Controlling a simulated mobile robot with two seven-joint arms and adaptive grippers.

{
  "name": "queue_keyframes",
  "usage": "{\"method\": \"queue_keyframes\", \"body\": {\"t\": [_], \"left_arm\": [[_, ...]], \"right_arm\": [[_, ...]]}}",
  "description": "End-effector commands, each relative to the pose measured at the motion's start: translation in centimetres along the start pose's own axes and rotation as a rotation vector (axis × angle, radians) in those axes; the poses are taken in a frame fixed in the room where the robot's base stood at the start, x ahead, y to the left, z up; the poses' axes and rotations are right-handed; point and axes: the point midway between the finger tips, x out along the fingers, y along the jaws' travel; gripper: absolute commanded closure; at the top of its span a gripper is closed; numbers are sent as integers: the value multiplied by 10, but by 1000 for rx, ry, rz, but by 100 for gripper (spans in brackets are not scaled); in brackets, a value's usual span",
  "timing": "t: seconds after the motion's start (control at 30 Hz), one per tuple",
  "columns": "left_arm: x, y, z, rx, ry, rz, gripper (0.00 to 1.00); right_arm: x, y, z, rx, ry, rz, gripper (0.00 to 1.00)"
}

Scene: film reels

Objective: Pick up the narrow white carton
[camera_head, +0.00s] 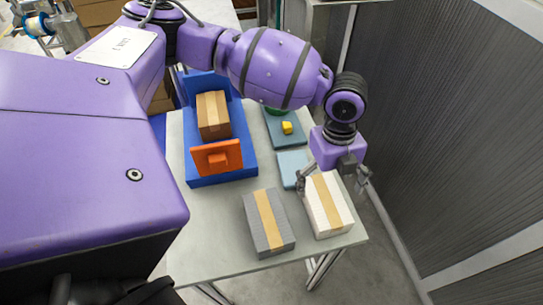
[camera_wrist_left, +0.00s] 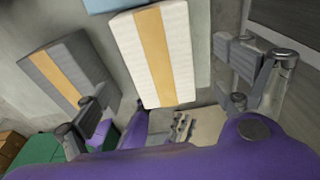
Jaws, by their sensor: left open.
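The narrow white carton (camera_head: 327,206) has a tan tape strip and lies at the near right corner of the table. My left gripper (camera_head: 333,179) is open above its far end, with one finger on each side of the carton in the head view. In the left wrist view the white carton (camera_wrist_left: 158,55) is between the two spread fingers of my left gripper (camera_wrist_left: 168,106), and I see no clear contact. A grey carton (camera_head: 268,222) with a similar tape strip lies to its left; it also shows in the left wrist view (camera_wrist_left: 72,75). My right gripper is not seen.
A blue stand (camera_head: 205,176) holds a brown carton (camera_head: 213,115) and an orange piece (camera_head: 217,157). A yellow block (camera_head: 287,128) sits on a teal pad to the right. The table edge (camera_head: 352,237) is close to the white carton. A ribbed grey wall (camera_head: 440,130) stands at right.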

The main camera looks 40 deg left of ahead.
Motion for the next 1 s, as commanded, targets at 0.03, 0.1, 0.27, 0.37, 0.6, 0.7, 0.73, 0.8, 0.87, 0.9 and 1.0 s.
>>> {"method": "queue_keyframes", "body": {"t": [0.03,0.1,0.27,0.37,0.6,0.7,0.73,0.8,0.87,0.9,1.0], "left_arm": [[1,0,0,1,0,0,8],[6,0,0,1,0,1,8],[24,0,-1,0,2,2,8],[36,1,-2,-1,3,3,8],[72,3,-5,-3,3,3,8],[80,4,-6,-3,3,4,8],[81,4,-6,-3,3,3,8],[81,4,-5,-3,3,2,8],[81,4,-5,-3,3,2,8],[81,4,-5,-3,3,2,8],[81,3,-5,-3,3,2,16]], "right_arm": [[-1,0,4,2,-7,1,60],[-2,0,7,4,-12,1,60],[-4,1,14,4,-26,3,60],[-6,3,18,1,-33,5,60],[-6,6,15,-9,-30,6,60],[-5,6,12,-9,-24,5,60],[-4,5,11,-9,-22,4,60],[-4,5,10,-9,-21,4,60],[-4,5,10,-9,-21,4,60],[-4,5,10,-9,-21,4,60],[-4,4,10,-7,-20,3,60]]}}
